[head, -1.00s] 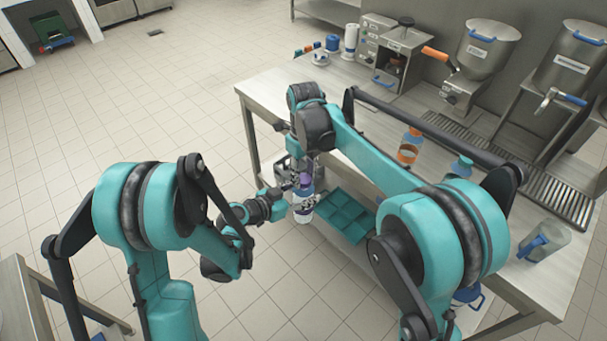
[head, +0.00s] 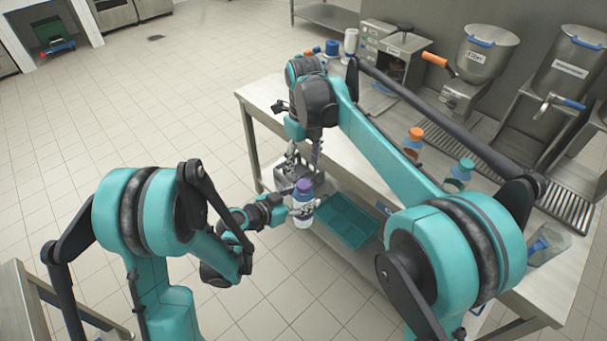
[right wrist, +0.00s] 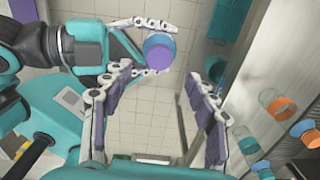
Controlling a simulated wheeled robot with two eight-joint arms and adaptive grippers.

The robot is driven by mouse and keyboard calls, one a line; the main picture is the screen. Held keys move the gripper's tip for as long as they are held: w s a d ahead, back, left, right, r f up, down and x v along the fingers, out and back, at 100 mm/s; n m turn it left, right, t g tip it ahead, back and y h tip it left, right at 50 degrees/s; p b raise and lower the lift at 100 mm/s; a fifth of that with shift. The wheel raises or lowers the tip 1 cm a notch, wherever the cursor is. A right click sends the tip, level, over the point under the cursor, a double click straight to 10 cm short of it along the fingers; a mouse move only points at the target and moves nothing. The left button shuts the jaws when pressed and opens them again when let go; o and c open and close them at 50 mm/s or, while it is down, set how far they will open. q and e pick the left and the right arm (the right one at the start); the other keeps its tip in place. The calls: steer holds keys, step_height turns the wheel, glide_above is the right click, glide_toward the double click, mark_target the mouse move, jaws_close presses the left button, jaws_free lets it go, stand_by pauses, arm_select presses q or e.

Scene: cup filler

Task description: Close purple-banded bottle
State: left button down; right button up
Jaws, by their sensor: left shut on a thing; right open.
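The purple-banded bottle (head: 303,210) is pale and upright, in the middle of the head view. A purple cap (head: 303,186) sits on its top; the right wrist view shows the cap (right wrist: 159,52) from above as a purple disc. I cannot tell how tightly it sits. My left gripper (head: 302,208) is shut around the bottle's body and holds it off the table's front edge; its fingers also show in the right wrist view (right wrist: 150,48). My right gripper (head: 305,157) is open and empty above the cap, its fingers apart in the right wrist view (right wrist: 162,85).
A teal tray (head: 345,222) is right of the bottle. An orange-capped bottle (head: 413,140) and a teal-capped bottle (head: 460,172) stand on the steel table (head: 262,95). A clear jug (head: 548,243) is at far right. Hoppers (head: 488,52) line the back.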

steer(key=shift+r, duration=2.6)
steer(key=s+d+n+t, duration=0.3)
steer(key=s+d+n, duration=0.6)
steer(key=d+n, duration=0.3)
steer(key=s+d+f+n+t, duration=0.4)
steer(key=s+d+f+n, duration=0.3)
steer(key=n, duration=0.8)
steer(key=s+f, duration=0.3)
steer(key=s, duration=0.2)
steer(key=shift+s+f+n, duration=0.15)
steer(key=shift+n, duration=0.25)
steer(key=shift+d, duration=0.15)
